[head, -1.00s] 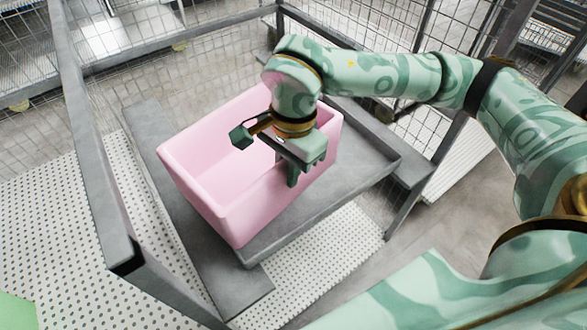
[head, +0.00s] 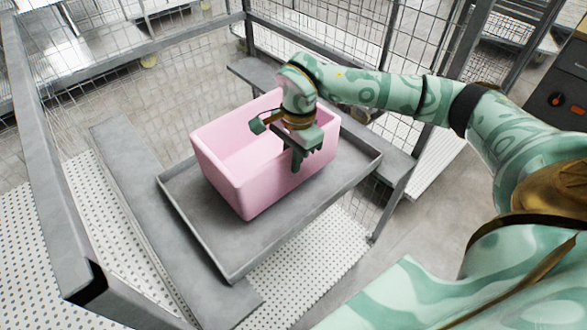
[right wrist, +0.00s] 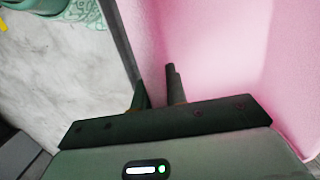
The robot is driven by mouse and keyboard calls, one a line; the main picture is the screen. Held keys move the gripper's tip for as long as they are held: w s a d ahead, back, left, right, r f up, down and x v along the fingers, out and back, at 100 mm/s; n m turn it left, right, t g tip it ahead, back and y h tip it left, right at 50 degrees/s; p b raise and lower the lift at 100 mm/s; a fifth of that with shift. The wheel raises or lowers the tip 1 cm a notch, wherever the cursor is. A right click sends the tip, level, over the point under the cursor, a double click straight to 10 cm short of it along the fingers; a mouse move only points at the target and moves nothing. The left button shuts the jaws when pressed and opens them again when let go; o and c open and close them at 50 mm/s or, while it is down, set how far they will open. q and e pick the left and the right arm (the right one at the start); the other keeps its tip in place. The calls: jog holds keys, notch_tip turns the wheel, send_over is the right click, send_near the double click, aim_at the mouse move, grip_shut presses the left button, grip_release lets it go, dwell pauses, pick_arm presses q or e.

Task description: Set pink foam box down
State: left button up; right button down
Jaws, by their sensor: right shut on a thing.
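The pink foam box (head: 240,176) is an open, empty-looking bin in the middle of the head view. It sits over a grey metal tray (head: 226,262) with a low rim; I cannot tell whether its bottom fully touches the tray. My right gripper (head: 297,150) is shut on the box's near right wall, with one finger outside and the other side reaching over the inside. The right wrist view shows the fingers (right wrist: 160,95) on either side of the pink wall, and the box's pink interior (right wrist: 225,60) fills the right part. My left gripper is not in view.
Grey metal frame bars (head: 55,160) and wire mesh (head: 350,60) surround the tray. A white perforated surface (head: 310,255) lies in front of and left of it. Bare tray shows to the left and front of the box. A dark panel with a red knob (head: 560,98) stands far right.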

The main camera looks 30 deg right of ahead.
jog(key=shift+w+d+f, duration=0.15)
jog(key=shift+d+f, duration=0.1)
jog(key=shift+f, duration=0.25)
jog(key=shift+w+d+f+b, duration=0.15)
jog(key=shift+f+b, duration=0.15)
jog(key=shift+f, duration=0.6)
jog(key=shift+d+f+b, duration=0.1)
jog(key=shift+f+b, duration=0.2)
jog(key=shift+f, duration=0.55)
jog(key=shift+f, duration=0.15)
jog(key=c, duration=1.4)
grip_release()
jog(key=r+p, duration=0.1)
jog(key=r, duration=0.3)
jog(key=d+r+p, duration=0.1)
jog(key=r, duration=0.7)
jog(key=shift+w+d+r+p, duration=0.1)
jog(key=shift+d+r+p, duration=0.1)
jog(key=shift+p, duration=0.2)
jog(key=shift+f, duration=0.1)
